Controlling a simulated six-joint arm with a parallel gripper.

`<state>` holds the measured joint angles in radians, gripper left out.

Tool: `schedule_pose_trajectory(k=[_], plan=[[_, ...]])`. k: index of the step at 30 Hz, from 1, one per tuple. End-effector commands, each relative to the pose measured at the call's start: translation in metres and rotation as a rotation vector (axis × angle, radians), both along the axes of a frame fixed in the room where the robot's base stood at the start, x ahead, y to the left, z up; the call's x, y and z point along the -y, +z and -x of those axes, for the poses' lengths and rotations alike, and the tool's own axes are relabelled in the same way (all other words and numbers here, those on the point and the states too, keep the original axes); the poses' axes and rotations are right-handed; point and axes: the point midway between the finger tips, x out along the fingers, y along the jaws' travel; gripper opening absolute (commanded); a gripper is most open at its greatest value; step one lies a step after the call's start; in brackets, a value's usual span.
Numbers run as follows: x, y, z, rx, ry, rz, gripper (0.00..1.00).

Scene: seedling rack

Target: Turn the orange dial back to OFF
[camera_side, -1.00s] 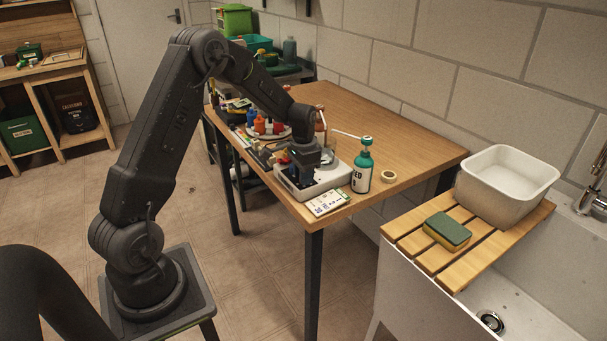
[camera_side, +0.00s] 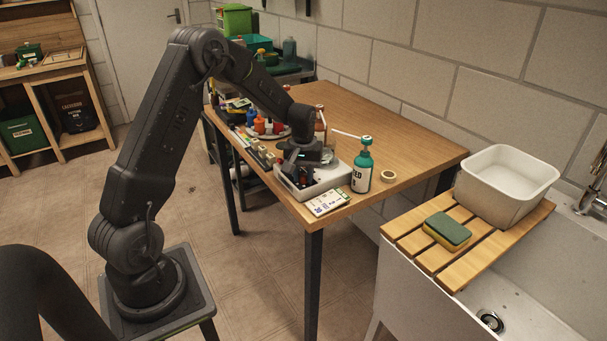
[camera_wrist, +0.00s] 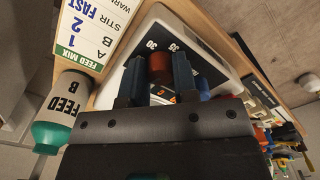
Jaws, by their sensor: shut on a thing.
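The orange dial (camera_wrist: 160,68) sits on the top face of a white device (camera_wrist: 205,28), with printed "30" marks beyond it. In the side view the white device (camera_side: 322,184) stands near the table's front corner, and my gripper hides the dial there. My gripper (camera_wrist: 158,66) points down onto the device, with one blue-grey finger on each side of the dial, shut on it. In the side view my gripper (camera_side: 301,176) is low over the device's top. The OFF mark and the dial's pointer cannot be made out.
A FEED B bottle (camera_side: 362,172) with a green cap stands close right of the device. A feed mix card (camera_side: 327,202) lies in front, and a tape roll (camera_side: 388,176) lies to the right. Coloured bottles (camera_side: 262,125) stand behind. The table's (camera_side: 400,135) right rear is clear.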

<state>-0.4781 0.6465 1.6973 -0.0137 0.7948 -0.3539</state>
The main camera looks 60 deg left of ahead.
Motion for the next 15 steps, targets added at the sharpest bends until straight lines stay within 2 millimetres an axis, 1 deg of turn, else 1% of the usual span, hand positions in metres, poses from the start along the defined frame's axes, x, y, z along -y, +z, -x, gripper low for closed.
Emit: schedule_pose_trajectory(k=[6,15], plan=[[-0.0001,0.0014,-0.0008,0.003,0.145,-0.001,0.03],[-0.0001,0.0015,-0.0009,0.004,0.252,-0.001,0.03]])
